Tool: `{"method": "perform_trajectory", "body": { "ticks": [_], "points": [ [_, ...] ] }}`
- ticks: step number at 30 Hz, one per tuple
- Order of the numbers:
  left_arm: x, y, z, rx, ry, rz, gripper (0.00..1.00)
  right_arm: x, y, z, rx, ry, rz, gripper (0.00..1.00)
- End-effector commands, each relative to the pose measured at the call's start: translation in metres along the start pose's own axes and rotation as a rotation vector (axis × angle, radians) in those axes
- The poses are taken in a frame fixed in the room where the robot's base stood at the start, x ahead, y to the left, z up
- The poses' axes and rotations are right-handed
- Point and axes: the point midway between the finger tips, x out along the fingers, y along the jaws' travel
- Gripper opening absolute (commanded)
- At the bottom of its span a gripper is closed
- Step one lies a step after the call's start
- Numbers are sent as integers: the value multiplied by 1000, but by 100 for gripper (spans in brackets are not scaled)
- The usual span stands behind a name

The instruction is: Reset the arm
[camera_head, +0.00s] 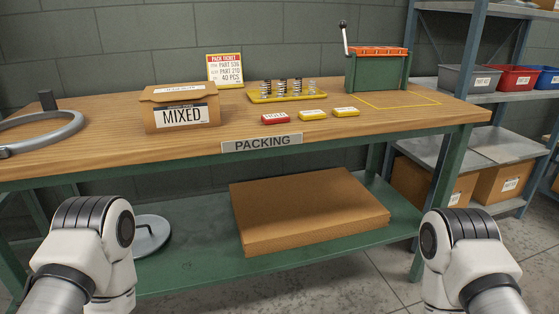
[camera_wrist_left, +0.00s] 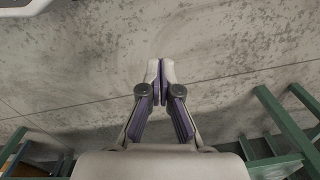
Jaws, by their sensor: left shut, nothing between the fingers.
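My left gripper (camera_wrist_left: 160,72) shows in the left wrist view. Its two fingers are together at the tips, with nothing between them, above the bare concrete floor. In the head view, both of my arms hang low in front of the packing table (camera_head: 330,130), one at the lower left and one at the lower right. Neither gripper shows there. My right gripper is out of view.
On the table stand a MIXED box (camera_head: 181,112), a yellow tray (camera_head: 290,97) with springs, small labelled boxes (camera_head: 312,115), a green cranked machine (camera_head: 377,72) and a grey ring (camera_head: 45,133). A flat carton (camera_head: 310,205) lies on the lower shelf. Shelving (camera_head: 465,85) stands right.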

Motion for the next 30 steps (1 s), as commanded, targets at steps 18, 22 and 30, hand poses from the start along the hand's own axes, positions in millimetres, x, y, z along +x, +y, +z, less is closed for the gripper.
{"method": "perform_trajectory", "body": {
  "ticks": [18,22,30],
  "points": [
    [-225,6,35,-26,4,23,0,-225,-2,0,0,0,0,40],
    [-274,5,35,-26,4,23,0,-274,-2,0,0,1,0,40],
    [-287,5,35,-26,4,23,0,-286,-2,0,0,-1,0,40]
  ]
}}
